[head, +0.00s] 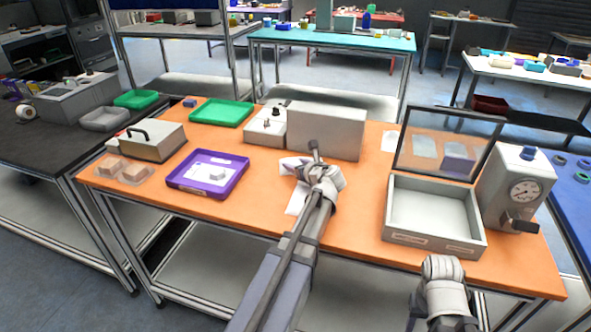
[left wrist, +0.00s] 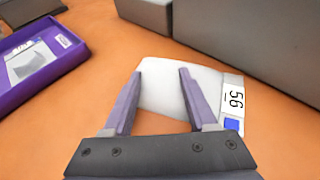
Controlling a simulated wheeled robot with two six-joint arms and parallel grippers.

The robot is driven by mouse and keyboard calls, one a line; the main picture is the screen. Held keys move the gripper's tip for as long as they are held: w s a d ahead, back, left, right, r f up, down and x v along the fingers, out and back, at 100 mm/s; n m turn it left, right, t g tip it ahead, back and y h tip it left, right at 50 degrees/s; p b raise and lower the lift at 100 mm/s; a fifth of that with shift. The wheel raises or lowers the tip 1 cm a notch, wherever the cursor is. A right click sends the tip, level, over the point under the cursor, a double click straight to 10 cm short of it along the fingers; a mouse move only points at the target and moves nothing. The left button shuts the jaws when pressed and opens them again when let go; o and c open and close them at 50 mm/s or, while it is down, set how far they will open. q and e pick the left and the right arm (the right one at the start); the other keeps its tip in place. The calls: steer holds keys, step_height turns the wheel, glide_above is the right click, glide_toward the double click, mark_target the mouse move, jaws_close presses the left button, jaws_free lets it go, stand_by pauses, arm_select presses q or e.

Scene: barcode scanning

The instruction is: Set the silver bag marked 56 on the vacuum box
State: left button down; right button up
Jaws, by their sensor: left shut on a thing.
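The silver bag marked 56 (left wrist: 165,88) looks pale and flat in the left wrist view, with a "56" label and a blue square on its right edge. My left gripper (left wrist: 161,74) is shut on it, one finger to each side in view. In the head view the bag (head: 296,198) is partly hidden behind my left gripper (head: 316,172), over the middle of the orange table. An open grey box with a raised clear lid (head: 433,241), likely the vacuum box, stands at the right.
A purple tray (head: 177,184) with a pale packet lies left of the bag. A large grey box (head: 330,133) stands just behind it. A gauge unit (head: 515,188) stands right of the lidded box. A handled machine (head: 150,140) and green tray (head: 220,112) are at the left.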

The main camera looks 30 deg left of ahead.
arm_select(q)
steer(key=shift+r, duration=0.1)
steer(key=shift+c, duration=1)
jaws_free()
steer(key=shift+s+d+r, duration=0.15)
steer(key=shift+d+r, duration=0.05)
steer(key=p+v, duration=0.4)
steer(key=v, duration=0.7)
steer(key=shift+s+d+p, duration=0.1)
steer(key=shift+d+p, duration=0.15)
steer(key=shift+p, duration=0.1)
